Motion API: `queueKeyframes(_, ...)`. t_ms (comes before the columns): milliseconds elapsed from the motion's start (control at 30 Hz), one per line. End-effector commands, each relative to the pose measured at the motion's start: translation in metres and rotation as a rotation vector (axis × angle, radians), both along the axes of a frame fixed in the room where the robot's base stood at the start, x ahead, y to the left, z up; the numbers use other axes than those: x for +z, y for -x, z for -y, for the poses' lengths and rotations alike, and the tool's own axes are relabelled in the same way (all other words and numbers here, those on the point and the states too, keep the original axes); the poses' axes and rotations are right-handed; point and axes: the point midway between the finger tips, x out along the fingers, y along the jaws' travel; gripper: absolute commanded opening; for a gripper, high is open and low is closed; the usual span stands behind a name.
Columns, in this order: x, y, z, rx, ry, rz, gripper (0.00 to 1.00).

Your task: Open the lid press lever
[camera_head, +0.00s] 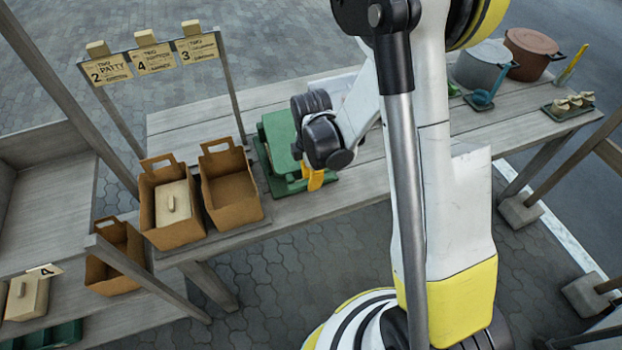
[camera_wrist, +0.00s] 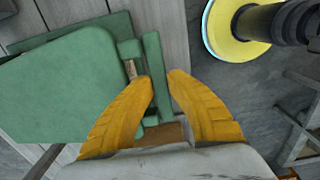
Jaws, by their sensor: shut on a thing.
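The green lid press (camera_head: 279,137) stands on the wooden table in the head view, just left of my wrist. In the wrist view its broad green plate (camera_wrist: 55,95) fills the left side. The press lever, a narrow green bar (camera_wrist: 153,50), runs between my two yellow fingers. My gripper (camera_wrist: 163,78) is shut on this lever, with one finger on each side. In the head view my gripper (camera_head: 315,181) is at the front right corner of the press, and my wrist hides part of the press and the lever.
Two brown paper bags (camera_head: 230,186) stand left of the press, one with a pale lidded box (camera_head: 173,204) in it. Pots (camera_head: 483,66) and a small green tray (camera_head: 568,110) stand on the table's far right. Order tags (camera_head: 155,58) hang above the bags.

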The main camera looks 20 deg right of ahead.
Motion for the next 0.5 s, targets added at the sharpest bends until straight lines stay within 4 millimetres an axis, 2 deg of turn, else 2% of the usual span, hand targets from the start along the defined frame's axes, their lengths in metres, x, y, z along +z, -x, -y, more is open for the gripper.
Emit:
queueKeyframes(267,0.013,0.0,0.0,0.0,0.0,-0.001,0.0)
queueKeyframes(500,0.054,-0.006,0.0,0.0,0.0,0.0,0.0)
